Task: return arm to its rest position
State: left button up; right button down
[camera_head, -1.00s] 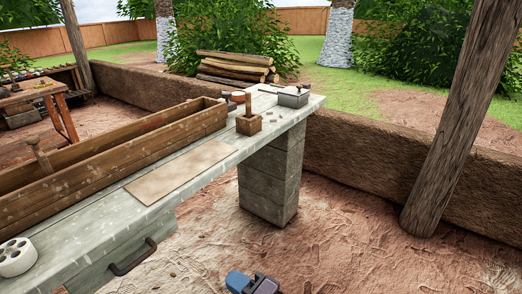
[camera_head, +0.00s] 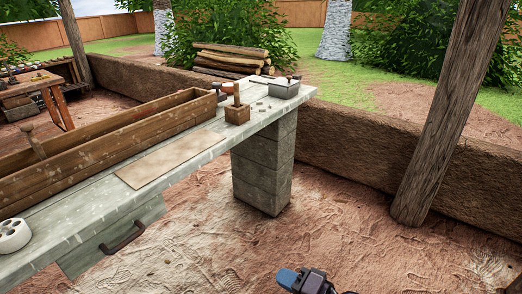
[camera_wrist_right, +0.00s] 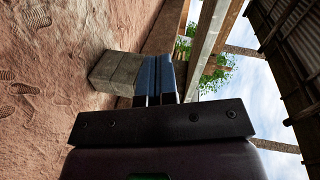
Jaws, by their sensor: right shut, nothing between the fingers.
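My right gripper (camera_head: 288,278) shows at the bottom of the head view, over the bare dirt floor and clear of the workbench. In the right wrist view its two blue fingers (camera_wrist_right: 155,80) lie side by side, shut with nothing between them. My left gripper is not in view.
The workbench (camera_head: 75,215) runs along the left on a block pillar (camera_head: 262,175). It carries a long wooden trough (camera_head: 110,135), a flat board (camera_head: 170,158), a small wooden box (camera_head: 237,115) and a grey tin (camera_head: 285,91). A wooden post (camera_head: 445,110) stands at the right. The dirt floor between is free.

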jog(key=w+d+f+n+h, duration=0.2)
jog(key=d, duration=0.8)
jog(key=s+d+f+n+h, duration=0.2)
jog(key=s+d, duration=0.2)
jog(key=s, duration=0.5)
jog(key=s+d+f+n+h, duration=0.1)
jog(key=s+d+n+h, duration=0.2)
jog(key=s, duration=0.5)
jog(key=s+d+f+n+h, duration=0.1)
jog(key=s+d+f+n, duration=0.1)
jog(key=s+d, duration=0.55)
jog(key=s+d+r+n+h, duration=0.1)
jog(key=s+r+n+h, duration=0.25)
jog(key=s, duration=0.65)
jog(key=shift+a+m, duration=2.4)
jog(key=shift+m, duration=0.05)
pick_arm(q)
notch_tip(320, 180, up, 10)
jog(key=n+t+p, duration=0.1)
jog(key=p, duration=1.2)
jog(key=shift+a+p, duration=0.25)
jog(key=shift+p, duration=0.05)
pick_arm(e)
notch_tip(320, 180, up, 10)
jog(key=m+t, duration=0.1)
jog(key=shift+w+d+t+h, duration=0.3)
jog(key=shift+w+h, duration=0.05)
jog(key=shift+h, duration=0.1)
